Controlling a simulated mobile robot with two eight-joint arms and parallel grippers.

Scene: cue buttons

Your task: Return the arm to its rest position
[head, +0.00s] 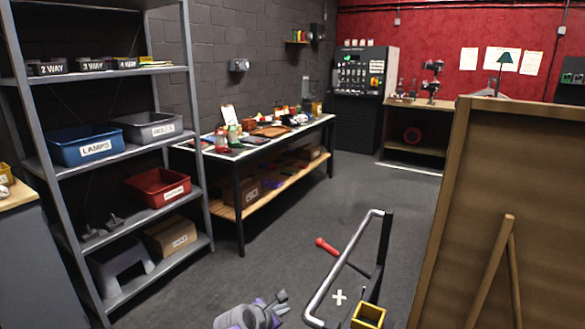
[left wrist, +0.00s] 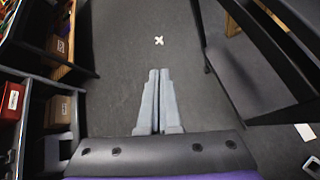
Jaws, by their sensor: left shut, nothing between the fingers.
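My left gripper (head: 281,301) shows at the bottom of the head view, at the end of my grey and purple arm. In the left wrist view its two grey fingers (left wrist: 158,74) lie side by side, shut with nothing between them. They hang over bare dark floor. A white cross mark (head: 338,297) is on the floor to the right of the gripper in the head view; it also shows beyond the fingertips in the left wrist view (left wrist: 159,41). My right gripper is not in view.
A grey shelf rack (head: 197,150) with bins stands left. A cluttered workbench (head: 240,172) is behind it. A cart with a metal rail (head: 345,255) and yellow box (head: 368,316) stands right of the gripper, beside a wooden panel (head: 520,180). The middle floor is clear.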

